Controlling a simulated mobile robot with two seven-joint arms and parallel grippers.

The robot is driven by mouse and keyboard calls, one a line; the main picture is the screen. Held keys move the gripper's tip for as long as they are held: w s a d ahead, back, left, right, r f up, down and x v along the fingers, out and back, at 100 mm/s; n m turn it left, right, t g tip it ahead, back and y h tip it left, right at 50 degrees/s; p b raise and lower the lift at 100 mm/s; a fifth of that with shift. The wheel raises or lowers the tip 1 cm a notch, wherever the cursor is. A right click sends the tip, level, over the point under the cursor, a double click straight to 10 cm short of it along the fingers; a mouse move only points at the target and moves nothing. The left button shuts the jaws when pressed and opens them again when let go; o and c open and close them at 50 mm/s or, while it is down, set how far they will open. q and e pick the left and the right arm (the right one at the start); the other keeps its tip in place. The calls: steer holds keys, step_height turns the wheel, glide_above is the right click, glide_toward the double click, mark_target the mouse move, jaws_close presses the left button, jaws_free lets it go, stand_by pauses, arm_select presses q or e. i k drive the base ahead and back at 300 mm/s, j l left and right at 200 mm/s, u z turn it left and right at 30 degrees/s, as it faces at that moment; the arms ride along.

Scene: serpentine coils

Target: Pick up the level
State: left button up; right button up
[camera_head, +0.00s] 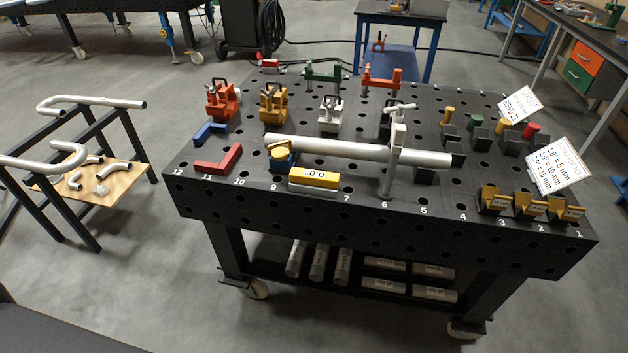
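The level appears to be the small yellow and white box (314,179) with a "0.0" reading on its face. It lies on the black perforated table (420,225) near the front edge, by the numbers 8 and 7. It sits in front of a long grey pipe (340,148), and I cannot tell whether they touch. Neither of my grippers is in view.
A clamp (390,160) stands over the pipe at right. A red angle block (218,160) and blue block (210,131) lie left of the level. Yellow-black blocks (530,207) line the right front edge. A rack with bent pipes (90,160) stands left.

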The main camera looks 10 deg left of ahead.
mark_target(324, 183)
steer(key=u, duration=0.4)
steer(key=l+u, duration=0.7)
steer(key=l, duration=0.2)
steer(key=l+u, duration=0.1)
steer(key=l, duration=0.65)
steer(key=k+l, duration=0.1)
steer(key=l, duration=0.6)
steer(key=i+l+u, duration=0.05)
